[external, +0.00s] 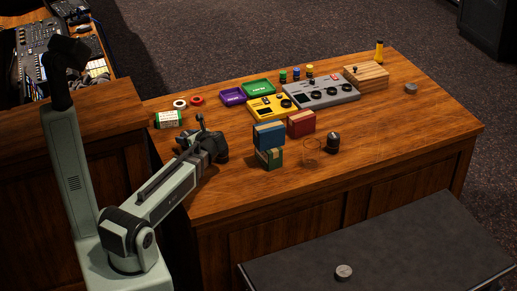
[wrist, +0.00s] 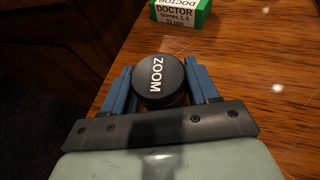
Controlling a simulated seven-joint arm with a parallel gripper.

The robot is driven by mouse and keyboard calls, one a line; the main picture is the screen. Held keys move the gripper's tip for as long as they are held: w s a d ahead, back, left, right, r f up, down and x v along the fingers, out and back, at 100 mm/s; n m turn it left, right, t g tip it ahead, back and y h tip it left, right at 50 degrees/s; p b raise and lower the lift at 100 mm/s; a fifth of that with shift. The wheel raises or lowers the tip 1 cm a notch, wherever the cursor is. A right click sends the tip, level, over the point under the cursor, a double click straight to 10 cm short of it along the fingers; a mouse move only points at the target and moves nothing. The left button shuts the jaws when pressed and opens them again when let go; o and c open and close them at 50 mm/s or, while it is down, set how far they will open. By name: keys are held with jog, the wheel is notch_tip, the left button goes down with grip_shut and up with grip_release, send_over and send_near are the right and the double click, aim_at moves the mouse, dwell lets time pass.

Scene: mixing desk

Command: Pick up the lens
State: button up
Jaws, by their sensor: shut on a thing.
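The lens (wrist: 160,80) is a short black cylinder with "ZOOM" in white on its top face. In the wrist view it sits between the two blue fingers of my gripper (wrist: 161,92), one on each side. My gripper is shut on it. In the external view my gripper (external: 212,147) is at the left part of the wooden desk, and the lens is hard to tell apart from the dark gripper there. Whether the lens touches the desk is not clear.
A green and white box (external: 168,119) lies beyond my gripper and shows in the wrist view (wrist: 181,10). Stacked blue (external: 269,135) and green (external: 269,158) boxes stand to the right, beside a red box (external: 301,123). A dark domed object (external: 332,142) stands farther right. The desk's front right is clear.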

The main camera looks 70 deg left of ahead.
aim_at(187, 134)
jog(key=shift+r, duration=4.95)
